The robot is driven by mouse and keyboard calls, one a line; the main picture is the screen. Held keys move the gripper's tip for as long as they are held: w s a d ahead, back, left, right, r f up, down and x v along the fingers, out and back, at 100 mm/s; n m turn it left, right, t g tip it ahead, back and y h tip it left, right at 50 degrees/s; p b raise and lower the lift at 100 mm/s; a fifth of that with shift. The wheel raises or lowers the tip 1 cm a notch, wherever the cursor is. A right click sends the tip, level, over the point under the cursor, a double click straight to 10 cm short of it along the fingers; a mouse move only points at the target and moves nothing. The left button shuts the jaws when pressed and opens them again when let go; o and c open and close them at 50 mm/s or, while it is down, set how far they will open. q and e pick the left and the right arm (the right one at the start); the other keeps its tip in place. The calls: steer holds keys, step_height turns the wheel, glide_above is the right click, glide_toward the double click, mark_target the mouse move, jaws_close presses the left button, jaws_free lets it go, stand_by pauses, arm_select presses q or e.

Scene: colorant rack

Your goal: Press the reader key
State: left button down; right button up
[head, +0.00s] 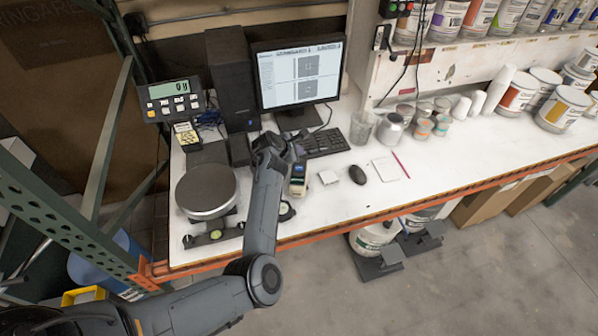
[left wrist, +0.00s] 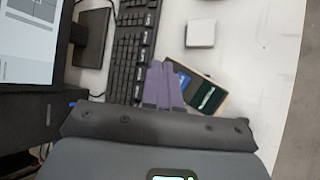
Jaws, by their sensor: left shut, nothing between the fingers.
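The reader (head: 298,181) is a small handheld device with a pale body and a dark top, lying on the white bench in front of the keyboard. In the left wrist view the reader (left wrist: 209,97) shows a blue patch and a dark green panel, and part of it is hidden behind my fingers. My left gripper (head: 296,157) is just above the reader's far end. Its purple-grey fingers (left wrist: 162,84) are shut, with nothing between them, and overlap the reader's left side in the wrist view. I cannot tell whether they touch it. My right gripper is not in view.
The keyboard (head: 322,143) and monitor (head: 297,75) stand behind. A small white block (head: 357,175) and a mouse (head: 387,173) lie right of the reader. A scale with a round plate (head: 206,190) is on the left. Cups and cans stand farther right.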

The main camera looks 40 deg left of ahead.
mark_target(298, 170)
arm_select(q)
step_height(298, 170, down, 4)
steer(key=shift+r+b, duration=0.1)
steer(key=shift+b, duration=1.15)
steer(key=shift+f+b, duration=0.5)
steer(key=shift+f, duration=0.4)
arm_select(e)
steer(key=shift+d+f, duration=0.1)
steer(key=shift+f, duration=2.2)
arm_select(q)
steer(key=shift+f, duration=0.1)
steer(key=shift+f, duration=0.3)
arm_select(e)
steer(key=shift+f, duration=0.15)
